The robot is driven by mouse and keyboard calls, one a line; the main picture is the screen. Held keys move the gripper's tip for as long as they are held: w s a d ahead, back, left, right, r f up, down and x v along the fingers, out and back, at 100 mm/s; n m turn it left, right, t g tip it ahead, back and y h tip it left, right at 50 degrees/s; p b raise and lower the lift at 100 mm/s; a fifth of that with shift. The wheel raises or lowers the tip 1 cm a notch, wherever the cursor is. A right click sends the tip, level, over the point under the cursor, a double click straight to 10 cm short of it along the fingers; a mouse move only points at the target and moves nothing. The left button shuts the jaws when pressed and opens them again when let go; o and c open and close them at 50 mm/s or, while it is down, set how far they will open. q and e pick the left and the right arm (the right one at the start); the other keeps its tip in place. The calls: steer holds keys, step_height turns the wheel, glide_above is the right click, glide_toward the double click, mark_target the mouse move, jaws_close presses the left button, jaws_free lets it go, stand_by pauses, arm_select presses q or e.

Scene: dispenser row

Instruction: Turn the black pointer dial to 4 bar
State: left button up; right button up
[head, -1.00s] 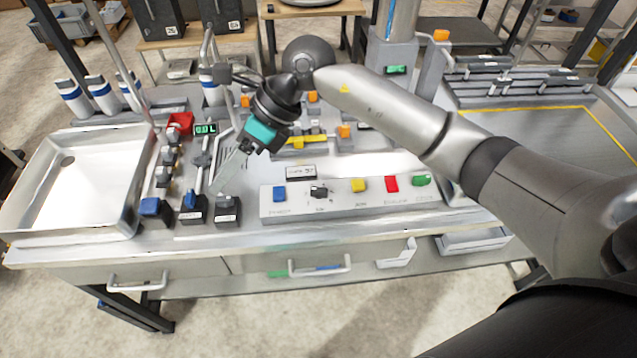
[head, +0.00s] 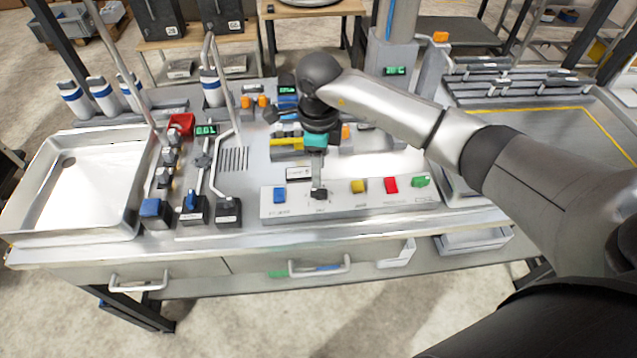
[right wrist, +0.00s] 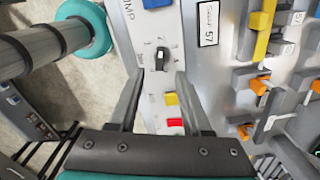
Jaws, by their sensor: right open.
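The black pointer dial (head: 319,194) is on the pale front panel (head: 335,206), between a blue button and a yellow one. In the right wrist view the dial (right wrist: 160,58) has small marks around it, and I cannot read its setting with certainty. My right gripper (head: 318,181) points down at the dial from above and behind. In the right wrist view its two fingers (right wrist: 159,74) are apart, with the dial just beyond and between the tips. I cannot tell whether they touch it. My left gripper is not in view.
On the same panel are a blue button (head: 279,195), a yellow button (head: 358,186), a red button (head: 391,184) and a green button (head: 420,181). A small label (head: 299,174) stands behind. Taps and dark blocks crowd the left, beside a metal tray (head: 130,215).

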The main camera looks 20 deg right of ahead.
mark_target(318, 190)
step_height(318, 190, down, 6)
steer(key=shift+f, duration=0.25)
jaws_close()
stand_by(0.4)
